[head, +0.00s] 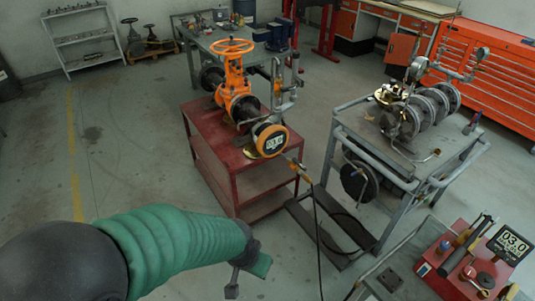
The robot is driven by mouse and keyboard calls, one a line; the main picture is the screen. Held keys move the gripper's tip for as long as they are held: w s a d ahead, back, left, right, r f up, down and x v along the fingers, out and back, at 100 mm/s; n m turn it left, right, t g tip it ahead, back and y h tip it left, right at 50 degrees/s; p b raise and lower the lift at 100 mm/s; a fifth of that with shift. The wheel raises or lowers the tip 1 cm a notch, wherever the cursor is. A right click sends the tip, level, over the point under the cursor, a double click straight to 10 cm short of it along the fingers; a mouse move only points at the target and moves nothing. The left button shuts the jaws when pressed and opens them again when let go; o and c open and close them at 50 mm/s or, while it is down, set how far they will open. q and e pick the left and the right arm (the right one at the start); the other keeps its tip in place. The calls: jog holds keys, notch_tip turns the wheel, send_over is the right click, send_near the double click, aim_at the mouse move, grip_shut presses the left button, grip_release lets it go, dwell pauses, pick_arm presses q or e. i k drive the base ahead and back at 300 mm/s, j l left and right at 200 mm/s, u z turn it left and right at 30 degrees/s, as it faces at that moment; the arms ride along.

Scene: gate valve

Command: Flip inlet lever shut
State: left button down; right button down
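An orange gate valve (235,75) with a handwheel on top stands on a red cart (215,150) in the middle. A small fitting (294,165) with a lever-like part sits right of the disc, where a dark hose (316,210) hangs down. I cannot tell surely that this is the inlet lever, or its position. My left gripper (247,278), on a green-sleeved arm, is at the bottom centre, in front of the cart and apart from it. Its fingers are apart and empty. My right gripper is out of view.
A grey cart (345,118) with flanged pipework (425,110) stands at right. A red tool tray (470,265) sits on a bench at bottom right. Red cabinets (480,75) and a workbench (215,38) line the back. The floor left of the red cart is clear.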

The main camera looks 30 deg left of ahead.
aim_at(295, 159)
jog(key=i+j+u, duration=0.2)
jog(key=i+j, duration=0.2)
jog(key=i+j+u, duration=0.2)
jog(key=i, duration=0.45)
jog(key=i+l, duration=0.1)
jog(key=i, duration=0.35)
jog(key=k+j, duration=0.1)
jog(key=j, duration=0.35)
jog(key=k+j, duration=0.15)
jog(key=j, duration=0.3)
jog(key=k+j+u, duration=0.1)
jog(key=j, duration=0.35)
jog(key=k+j, duration=0.15)
jog(key=j, duration=0.3)
jog(key=k+j+u, duration=0.1)
jog(key=j, duration=0.35)
